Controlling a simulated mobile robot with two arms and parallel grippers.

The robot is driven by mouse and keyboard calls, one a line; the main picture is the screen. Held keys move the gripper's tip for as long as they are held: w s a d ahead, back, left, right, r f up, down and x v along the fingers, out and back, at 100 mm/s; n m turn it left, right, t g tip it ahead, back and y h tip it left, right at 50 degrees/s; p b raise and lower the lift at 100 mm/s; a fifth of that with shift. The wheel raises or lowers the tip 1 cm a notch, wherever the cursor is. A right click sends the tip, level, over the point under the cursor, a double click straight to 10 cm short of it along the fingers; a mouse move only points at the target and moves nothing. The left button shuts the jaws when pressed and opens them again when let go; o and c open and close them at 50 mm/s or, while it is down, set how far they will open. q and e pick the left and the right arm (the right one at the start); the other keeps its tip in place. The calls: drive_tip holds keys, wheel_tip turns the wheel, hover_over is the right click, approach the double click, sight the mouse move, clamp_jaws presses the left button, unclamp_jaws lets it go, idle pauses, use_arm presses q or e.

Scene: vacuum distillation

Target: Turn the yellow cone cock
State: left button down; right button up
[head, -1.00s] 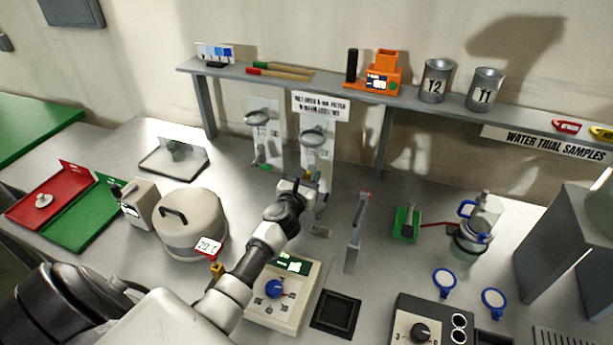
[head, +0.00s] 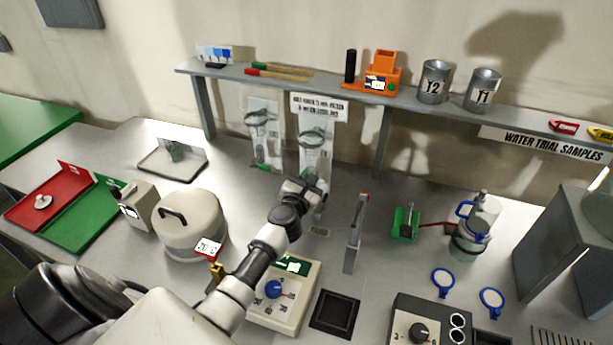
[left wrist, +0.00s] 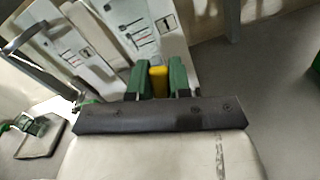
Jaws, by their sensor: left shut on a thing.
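The yellow cone cock (left wrist: 159,80) shows in the left wrist view, between the two green finger pads of my left gripper (left wrist: 160,78). The gripper is shut on it. In the head view my left gripper (head: 311,184) reaches the lower end of the right-hand glass apparatus on its white panel (head: 323,125). The gripper hides the cock there, so its turn angle cannot be read. My right gripper is in neither view.
A second white panel (head: 256,117) with glassware and a green cock stands just left. A grey upright post (head: 355,235) stands close right of my gripper. A rounded pot (head: 188,228) and a blue-knobbed box (head: 300,307) flank my forearm.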

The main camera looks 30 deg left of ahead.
use_arm(q)
drive_tip(key=m, duration=0.1)
drive_tip(key=d+m, duration=0.1)
drive_tip(key=shift+w+f+m, duration=0.1)
drive_tip(key=shift+f+m, duration=0.15)
drive_tip(key=shift+m, duration=0.15)
drive_tip(key=m, duration=0.1)
drive_tip(key=d+f+m, duration=0.1)
drive_tip(key=m, duration=0.1)
drive_tip(key=shift+w+m, duration=0.15)
drive_tip(key=shift+m, duration=0.15)
drive_tip(key=m, duration=0.1)
drive_tip(key=f+m, duration=0.1)
drive_tip(key=m, duration=0.1)
drive_tip(key=shift+d, duration=0.3)
drive_tip(key=shift+d+f+m, duration=0.1)
drive_tip(key=shift+f+m, duration=0.2)
drive_tip(key=shift+m, duration=0.5)
drive_tip(key=shift+d+f+m, duration=0.1)
drive_tip(key=shift+f+m, duration=0.15)
drive_tip(key=shift+m, duration=0.55)
drive_tip(key=c, duration=1)
unclamp_jaws()
drive_tip(key=shift+c, duration=0.2)
drive_tip(key=shift+w, duration=0.1)
